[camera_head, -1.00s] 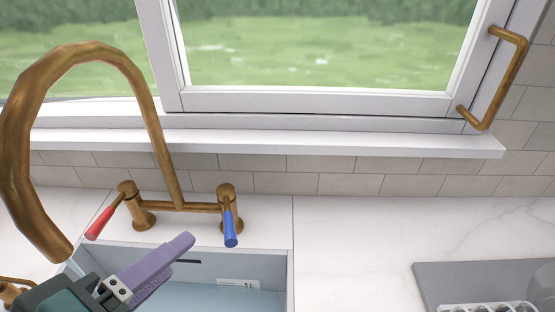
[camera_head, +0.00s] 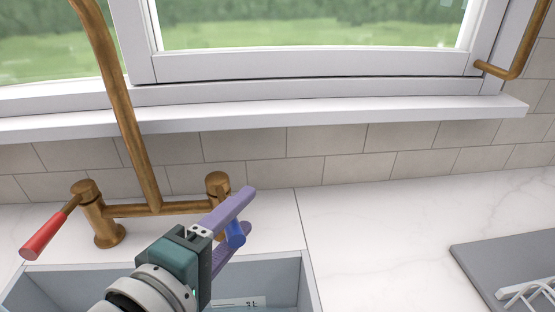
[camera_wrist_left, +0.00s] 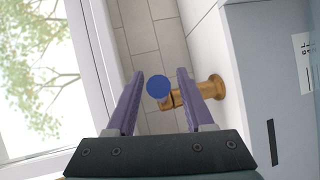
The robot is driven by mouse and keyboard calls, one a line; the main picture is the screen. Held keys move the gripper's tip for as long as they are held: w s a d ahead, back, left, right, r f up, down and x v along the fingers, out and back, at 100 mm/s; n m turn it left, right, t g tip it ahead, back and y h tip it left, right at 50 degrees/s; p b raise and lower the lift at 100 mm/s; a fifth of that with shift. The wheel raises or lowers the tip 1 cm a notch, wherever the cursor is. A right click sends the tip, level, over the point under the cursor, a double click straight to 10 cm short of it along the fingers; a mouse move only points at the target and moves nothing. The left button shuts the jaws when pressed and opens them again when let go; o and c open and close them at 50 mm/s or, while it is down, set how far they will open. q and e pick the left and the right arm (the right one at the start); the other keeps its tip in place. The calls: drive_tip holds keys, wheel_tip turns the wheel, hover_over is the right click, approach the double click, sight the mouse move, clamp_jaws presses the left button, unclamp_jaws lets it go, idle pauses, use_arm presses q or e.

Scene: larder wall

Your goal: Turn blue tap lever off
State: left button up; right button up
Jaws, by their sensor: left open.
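The blue tap lever (camera_head: 236,236) is on the right side of the brass tap (camera_head: 150,209), pointing forward over the sink edge. In the head view it shows partly behind and between the purple fingers of my left gripper (camera_head: 238,222). In the left wrist view the round blue lever end (camera_wrist_left: 158,87) lies between the two open fingers of the left gripper (camera_wrist_left: 159,88), with gaps on both sides. The red lever (camera_head: 46,238) is on the left side of the tap, angled outward. My right gripper is in no view.
The grey sink (camera_head: 306,278) lies below the tap. A white window sill (camera_head: 300,117) and tiled wall (camera_head: 325,152) stand behind it. A grey drainer mat (camera_head: 475,262) with a white rack (camera_head: 530,292) is at right. The marble counter (camera_head: 370,235) between is clear.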

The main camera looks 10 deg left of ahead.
use_arm(q)
drive_tip(key=shift+x, duration=0.85)
clamp_jaws()
idle(0.8)
